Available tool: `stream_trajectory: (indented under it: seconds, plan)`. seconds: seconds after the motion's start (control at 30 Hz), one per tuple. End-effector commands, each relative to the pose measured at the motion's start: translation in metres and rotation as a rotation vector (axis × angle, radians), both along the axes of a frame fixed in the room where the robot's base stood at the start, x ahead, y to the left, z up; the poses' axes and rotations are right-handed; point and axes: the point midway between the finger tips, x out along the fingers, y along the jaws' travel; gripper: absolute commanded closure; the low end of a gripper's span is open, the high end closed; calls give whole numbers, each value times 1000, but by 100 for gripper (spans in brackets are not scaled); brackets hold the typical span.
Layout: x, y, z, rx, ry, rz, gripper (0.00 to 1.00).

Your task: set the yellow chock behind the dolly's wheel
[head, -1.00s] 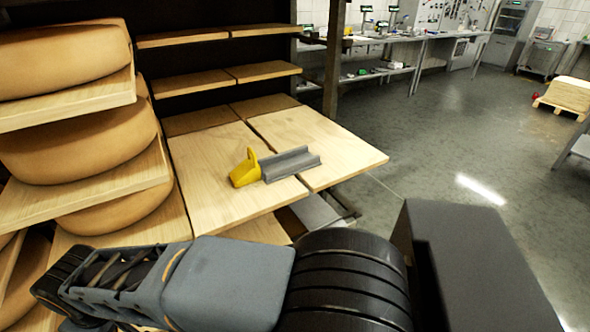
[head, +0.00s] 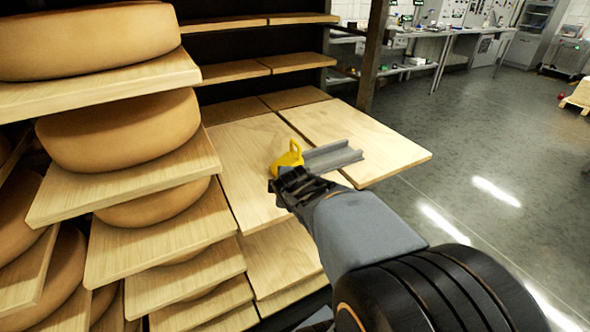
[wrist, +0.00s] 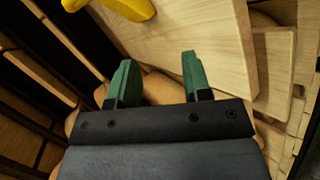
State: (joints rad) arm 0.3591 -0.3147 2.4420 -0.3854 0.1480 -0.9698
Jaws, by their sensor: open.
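The yellow chock (head: 286,160) has an upright loop handle. It lies on a pale wooden shelf board, at the left end of a grey channel-shaped piece (head: 335,155). In the wrist view the chock (wrist: 130,8) shows only in part, cut by the top edge. My gripper (wrist: 158,72) is open and empty, its two green fingers apart and short of the chock. In the head view my gripper's dark end overlaps the chock's lower edge, and its fingers are hard to make out there. I cannot make out a dolly or its wheel in either view.
Wooden boards with cheese wheels (head: 125,130) stand stacked close on the left. A dark rack post (head: 373,55) rises behind the boards. Open grey floor (head: 470,185) lies to the right, with workbenches at the back.

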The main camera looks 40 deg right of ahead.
Motion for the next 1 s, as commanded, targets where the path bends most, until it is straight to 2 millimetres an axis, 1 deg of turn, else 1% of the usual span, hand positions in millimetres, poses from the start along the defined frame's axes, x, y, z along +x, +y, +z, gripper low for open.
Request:
stream_trajectory:
  seconds: [0.03, 0.07, 0.1, 0.17, 0.2, 0.3, 0.4, 0.5, 0.63, 0.73, 1.0]
  plan:
    - [8, -24, -6, -165, -14, 97, 55]
    - [12, -36, -4, -272, -24, 163, 55]
    - [17, -51, -1, -415, -33, 238, 55]
    - [21, -69, 1, -628, -35, 355, 55]
    - [23, -79, 3, -764, -33, 425, 55]
    - [23, -97, 6, -1074, -25, 571, 55]
    - [20, -108, 7, -1329, -16, 674, 55]
    - [15, -114, 7, -1524, -11, 741, 55]
    - [10, -118, 8, -1685, -7, 785, 55]
    - [15, -120, 8, -1748, -8, 803, 55]
    - [62, -126, 9, -1774, -10, 810, 55]
